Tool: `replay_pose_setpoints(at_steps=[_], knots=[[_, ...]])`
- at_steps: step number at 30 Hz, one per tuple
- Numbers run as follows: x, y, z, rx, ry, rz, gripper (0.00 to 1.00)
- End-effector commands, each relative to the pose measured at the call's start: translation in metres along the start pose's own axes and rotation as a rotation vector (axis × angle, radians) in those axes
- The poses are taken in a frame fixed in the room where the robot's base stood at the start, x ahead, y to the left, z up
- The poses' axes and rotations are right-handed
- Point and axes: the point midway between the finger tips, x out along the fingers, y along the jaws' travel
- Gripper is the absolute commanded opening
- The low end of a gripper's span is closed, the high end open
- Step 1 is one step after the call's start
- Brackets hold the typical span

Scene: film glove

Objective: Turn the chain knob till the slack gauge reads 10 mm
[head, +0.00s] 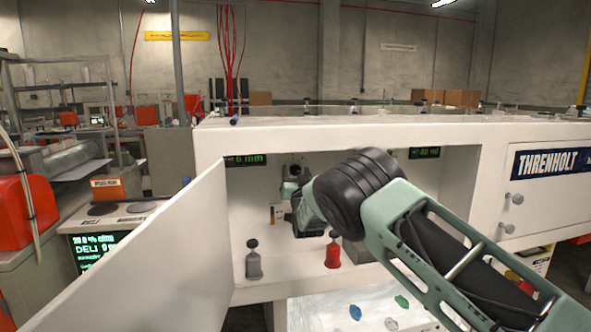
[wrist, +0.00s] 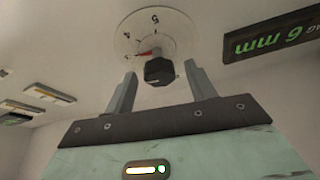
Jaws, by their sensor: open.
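The chain knob (wrist: 159,70) is a small black faceted knob on a clear round dial (wrist: 130,42) with numbers and a red pointer. My gripper (wrist: 160,84) is open, with one finger on each side of the knob; I cannot tell whether either touches it. The slack gauge (wrist: 270,38) shows upside down in the wrist view and reads 6 mm. In the head view the gauge (head: 245,160) also reads 6 mm in green. There, my arm reaches into the open cabinet and my gripper mostly hides the knob area.
An open white door (head: 150,262) stands left of the cabinet opening. A grey knobbed piece (head: 254,264) and a red one (head: 333,255) stand on the cabinet floor beneath my arm. A second green display (head: 424,153) hangs at right, too small to read surely.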

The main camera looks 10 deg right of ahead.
Motion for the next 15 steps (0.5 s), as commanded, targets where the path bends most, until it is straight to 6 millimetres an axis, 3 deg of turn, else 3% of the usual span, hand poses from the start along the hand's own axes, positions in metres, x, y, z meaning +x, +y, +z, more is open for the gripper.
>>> replay_pose_setpoints(at_steps=[6, 15], knots=[[0.018, 0.000, 0.000, 0.001, 0.000, 0.000, 0.55], [0.021, 0.000, 0.000, 0.000, -0.001, 0.000, 0.55]])
